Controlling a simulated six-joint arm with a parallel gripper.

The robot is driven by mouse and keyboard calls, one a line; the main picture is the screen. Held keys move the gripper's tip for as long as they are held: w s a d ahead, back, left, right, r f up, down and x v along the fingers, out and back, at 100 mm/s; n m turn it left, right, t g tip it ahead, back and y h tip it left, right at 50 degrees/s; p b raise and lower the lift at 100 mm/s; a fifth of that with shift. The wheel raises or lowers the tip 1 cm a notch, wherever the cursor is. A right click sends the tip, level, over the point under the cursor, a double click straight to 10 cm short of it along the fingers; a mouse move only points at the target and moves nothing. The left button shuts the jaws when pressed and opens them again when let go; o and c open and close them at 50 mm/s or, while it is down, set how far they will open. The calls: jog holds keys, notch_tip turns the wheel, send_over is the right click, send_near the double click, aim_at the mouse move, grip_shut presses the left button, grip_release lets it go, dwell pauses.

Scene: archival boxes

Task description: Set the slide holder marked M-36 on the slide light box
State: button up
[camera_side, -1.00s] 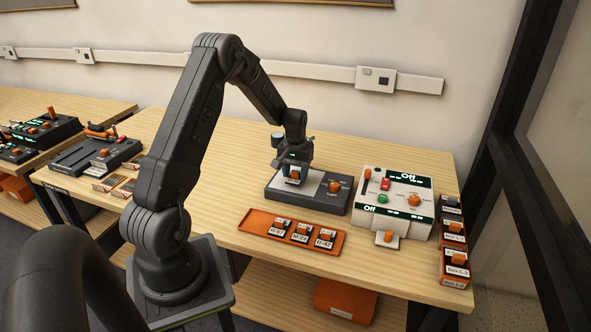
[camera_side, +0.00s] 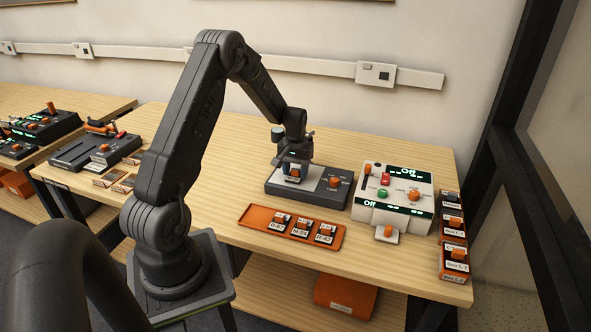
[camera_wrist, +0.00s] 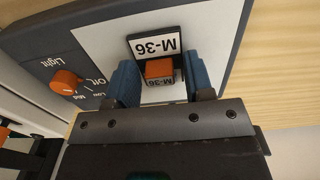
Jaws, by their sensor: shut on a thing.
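The slide holder marked M-36 (camera_wrist: 155,52) is black with white labels and an orange grip. In the wrist view it is between the blue fingers of my gripper (camera_wrist: 160,80), which is shut on it. The slide light box (camera_side: 312,181) is a dark grey box with a pale panel and an orange Light knob (camera_wrist: 68,82) marked Off and Low. In the side view my gripper (camera_side: 293,177) holds the holder (camera_side: 293,179) at the pale panel, low over it or touching; I cannot tell which. The fingers partly hide the holder.
An orange tray (camera_side: 252,216) with several labelled holders lies in front of the light box.

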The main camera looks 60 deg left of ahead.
jog(key=o, duration=1)
jog(key=shift+r, duration=0.1)
jog(key=shift+r, duration=3.45)
